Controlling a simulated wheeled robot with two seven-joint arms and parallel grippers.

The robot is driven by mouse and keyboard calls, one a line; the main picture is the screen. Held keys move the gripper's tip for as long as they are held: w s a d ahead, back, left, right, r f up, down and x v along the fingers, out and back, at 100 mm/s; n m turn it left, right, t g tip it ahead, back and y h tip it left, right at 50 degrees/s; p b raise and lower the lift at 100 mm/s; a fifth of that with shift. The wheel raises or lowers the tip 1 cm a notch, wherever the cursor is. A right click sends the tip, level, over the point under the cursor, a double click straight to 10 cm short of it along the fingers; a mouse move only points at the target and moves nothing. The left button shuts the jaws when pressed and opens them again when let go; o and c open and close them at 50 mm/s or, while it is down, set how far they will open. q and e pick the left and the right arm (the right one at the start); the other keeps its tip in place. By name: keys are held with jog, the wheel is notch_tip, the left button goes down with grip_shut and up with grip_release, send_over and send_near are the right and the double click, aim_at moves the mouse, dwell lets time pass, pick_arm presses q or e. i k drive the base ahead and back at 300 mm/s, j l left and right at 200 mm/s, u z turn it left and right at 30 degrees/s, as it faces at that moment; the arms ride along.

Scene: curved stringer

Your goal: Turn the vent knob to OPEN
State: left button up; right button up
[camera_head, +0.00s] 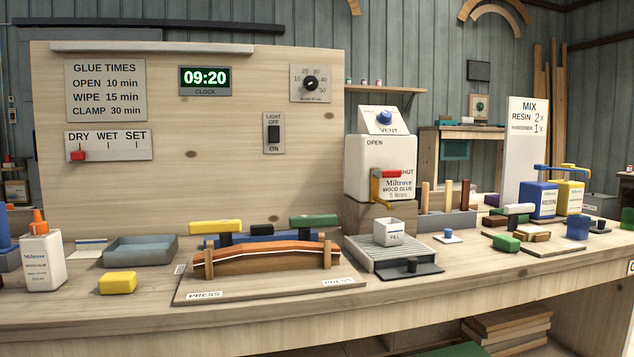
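The vent knob (384,117) is a small blue knob on a sloped white panel (368,128) lettered VENT. The panel sits on top of the white Milrove wood glue tank (355,175). Which way the knob points is too small to tell. Neither of my grippers is in view.
A white cup (388,232) marked FILL stands on a grey grate below the tank. A press with a curved wooden strip (265,258) and coloured clamps lies to the left. Resin containers (543,200) and a MIX sign (525,150) stand to the right.

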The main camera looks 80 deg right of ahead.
aim_at(383, 118)
jog(key=z, duration=3.25)
